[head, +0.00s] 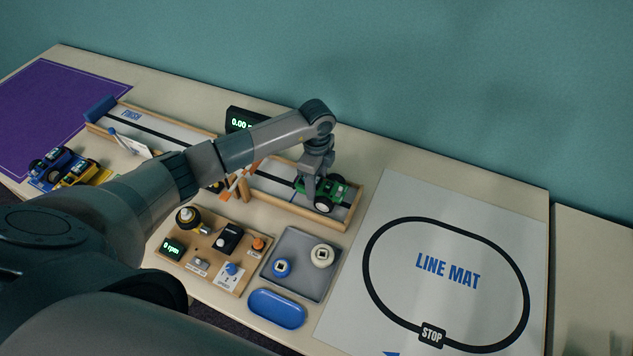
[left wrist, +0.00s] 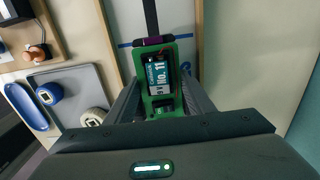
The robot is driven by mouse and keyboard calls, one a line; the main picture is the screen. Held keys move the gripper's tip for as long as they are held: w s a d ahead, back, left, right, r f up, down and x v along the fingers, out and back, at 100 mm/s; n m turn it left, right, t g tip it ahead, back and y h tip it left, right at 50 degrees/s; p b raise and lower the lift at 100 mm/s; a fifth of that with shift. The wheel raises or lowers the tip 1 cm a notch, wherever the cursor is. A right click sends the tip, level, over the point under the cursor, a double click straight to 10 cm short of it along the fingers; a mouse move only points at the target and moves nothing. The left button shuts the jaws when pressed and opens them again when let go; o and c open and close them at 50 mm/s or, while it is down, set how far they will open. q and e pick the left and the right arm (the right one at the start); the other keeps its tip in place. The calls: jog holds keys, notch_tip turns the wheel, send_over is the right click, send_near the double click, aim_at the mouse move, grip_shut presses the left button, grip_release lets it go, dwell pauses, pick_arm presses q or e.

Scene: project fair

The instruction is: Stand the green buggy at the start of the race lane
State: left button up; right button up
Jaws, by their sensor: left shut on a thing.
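The green buggy (head: 331,194) is at the right end of the race lane (head: 275,187) in the head view. My left gripper (head: 312,190) comes down over the buggy and is shut on it. In the left wrist view the green buggy (left wrist: 160,85) sits between my fingers, its label reading "No. 11". The race lane (left wrist: 155,17) runs away beneath it with a dark centre line and a blue line across it. I cannot tell whether the wheels touch the lane. My right gripper is not in view.
A line mat (head: 440,210) lies to the right. A grey tray (head: 279,265) with two round parts, a blue dish (head: 277,309) and a wooden motor board (head: 190,252) stand in front of the lane. Blue and yellow buggies (head: 62,168) are at the far left.

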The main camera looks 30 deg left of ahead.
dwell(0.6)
pick_arm(q)
jog(key=o, duration=1)
jog(key=shift+f, duration=0.1)
jog(key=shift+r+b, duration=2.15)
jog(key=shift+r, duration=6.6)
